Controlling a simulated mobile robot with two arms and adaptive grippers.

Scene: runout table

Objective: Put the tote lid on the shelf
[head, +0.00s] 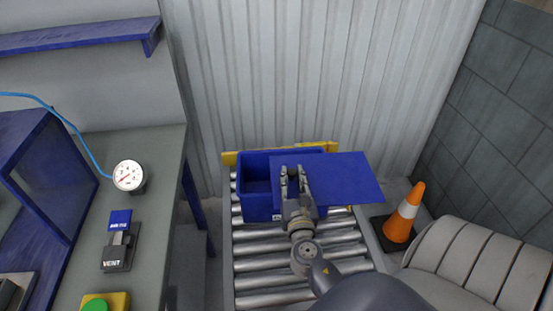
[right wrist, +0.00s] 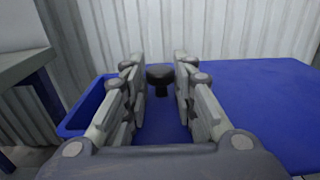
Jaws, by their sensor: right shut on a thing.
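The tote lid (head: 345,178) is a flat blue panel with a dark knob (right wrist: 160,76). It lies over the right part of the blue tote (head: 257,205) and sticks out past it to the right, leaving the tote's left part open. My right gripper (head: 291,174) is shut on the lid's knob, which shows between its fingertips in the right wrist view. Whether the lid touches the tote's rim I cannot tell. The shelf (head: 75,38) is a blue ledge on the wall at the upper left, and its visible part is bare. My left gripper is not in view.
The tote stands on a roller conveyor (head: 290,270) with a yellow stop (head: 229,158) behind it. An orange cone (head: 405,215) stands to the right. At left a grey bench (head: 160,160) carries a gauge (head: 129,176), a vent switch (head: 118,245) and a green button (head: 95,305).

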